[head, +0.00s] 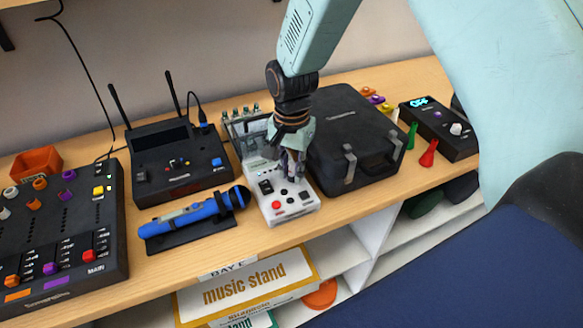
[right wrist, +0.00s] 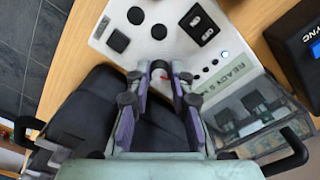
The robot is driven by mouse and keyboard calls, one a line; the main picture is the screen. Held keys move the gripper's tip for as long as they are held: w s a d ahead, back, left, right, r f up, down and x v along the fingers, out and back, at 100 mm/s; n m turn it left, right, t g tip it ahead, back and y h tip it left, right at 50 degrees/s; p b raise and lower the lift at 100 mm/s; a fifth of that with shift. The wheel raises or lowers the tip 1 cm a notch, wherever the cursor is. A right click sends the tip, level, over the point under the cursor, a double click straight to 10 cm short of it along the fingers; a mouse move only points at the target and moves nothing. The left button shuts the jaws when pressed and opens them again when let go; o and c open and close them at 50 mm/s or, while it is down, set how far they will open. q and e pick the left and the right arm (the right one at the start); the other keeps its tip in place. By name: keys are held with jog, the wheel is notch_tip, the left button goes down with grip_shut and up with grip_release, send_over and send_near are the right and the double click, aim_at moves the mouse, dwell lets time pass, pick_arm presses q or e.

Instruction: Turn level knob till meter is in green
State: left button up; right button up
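A white control box (head: 296,206) with black buttons, a red button and black switches stands on the wooden bench. My right gripper (head: 293,165) reaches down from above over its back part. In the right wrist view, the white panel (right wrist: 103,32) lies beyond my right gripper (right wrist: 161,82). A small dark knob with a red mark (right wrist: 160,76) is between the two fingertips; I cannot tell if they touch it. A lit white lamp (right wrist: 225,54) shows near the text "READY". I cannot make out the meter or a green zone. My left gripper is not in view.
A black case (head: 352,125) stands close right of the box. A blue microphone (head: 190,213) lies to its left, with a receiver (head: 178,160) and mixer (head: 75,225) beyond. A clear case (right wrist: 262,115) adjoins the box's back end. The bench's front edge is close.

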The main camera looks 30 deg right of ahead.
grip_shut()
jog(key=shift+r+n+p, duration=0.2)
jog(key=shift+n+p, duration=0.7)
jog(key=shift+p, duration=0.1)
jog(key=shift+w+f+n+p, duration=0.15)
jog(key=shift+n+p, duration=0.55)
jog(key=shift+n, duration=0.6)
jog(key=o, duration=0.6)
grip_release()
jog(key=shift+d, duration=0.1)
jog(key=shift+c, duration=0.2)
jog(key=shift+f, duration=0.1)
